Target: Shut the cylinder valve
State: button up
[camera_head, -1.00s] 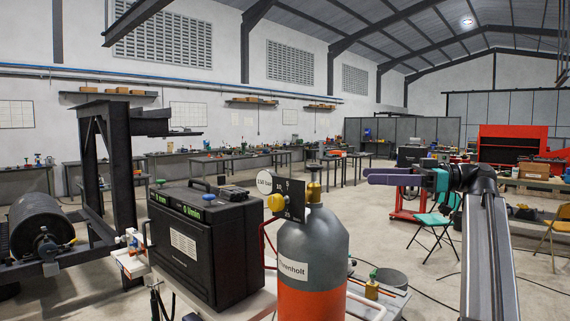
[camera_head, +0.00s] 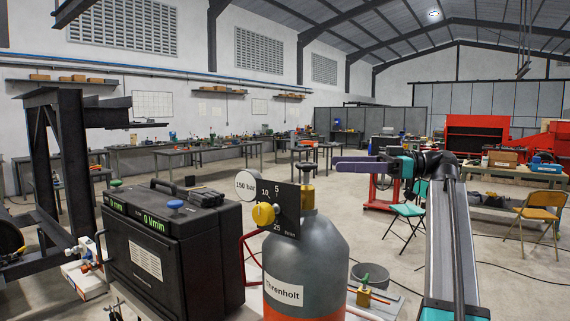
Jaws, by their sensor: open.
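The gas cylinder (camera_head: 315,262) stands upright at the lower middle, grey above and orange below, with a label reading in part "hrenholt". A black plate (camera_head: 287,208) with numbers 5, 10 and 25 is at its top, with a yellow knob (camera_head: 264,214) on its left side. A round white gauge (camera_head: 247,184) reading "150 bar" is beside the plate. A brass-coloured valve (camera_head: 307,167) shows at the cylinder's top, partly hidden behind the plate. My gripper (camera_head: 340,167) points left, open and empty, right of the valve and apart from it in the picture; its depth is hard to tell.
A black welding machine (camera_head: 165,250) with green readouts stands left of the cylinder. A dark steel frame (camera_head: 70,165) is at the far left. Open floor lies between.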

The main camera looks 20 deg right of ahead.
aim_at(306, 174)
jog(key=shift+s, duration=0.1)
jog(key=shift+a, duration=0.15)
jog(key=p+x, duration=0.3)
jog(key=x, duration=1)
jog(key=shift+a+p, duration=0.25)
jog(key=shift+p, duration=0.15)
jog(key=shift+c, duration=0.3)
jog(key=c, duration=1)
